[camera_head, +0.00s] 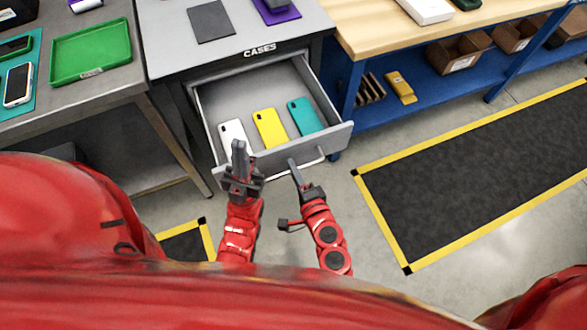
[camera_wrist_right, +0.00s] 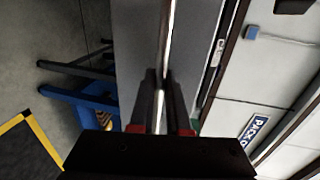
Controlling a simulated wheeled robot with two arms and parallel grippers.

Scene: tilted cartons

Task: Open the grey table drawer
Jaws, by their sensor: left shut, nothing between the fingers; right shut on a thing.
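The grey table drawer (camera_head: 338,138) is pulled out under the tabletop marked CASES, and its inside shows. A white case (camera_head: 232,131), a yellow case (camera_head: 269,127) and a teal case (camera_head: 305,115) lie in it. My right gripper (camera_head: 294,166) is at the drawer front, shut on its metal handle (camera_head: 320,155). In the right wrist view the handle bar (camera_wrist_right: 168,38) runs between the fingers (camera_wrist_right: 162,85). My left gripper (camera_head: 239,153) is shut and empty at the left part of the drawer front, covering a bit of it; I cannot tell whether they touch.
The grey table (camera_head: 163,38) holds a dark pad (camera_head: 211,22). Another table with a green tray (camera_head: 92,52) stands at left. A wooden-topped blue bench (camera_head: 375,35) stands at right. A dark floor mat with yellow edges (camera_head: 480,165) lies right of my arms.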

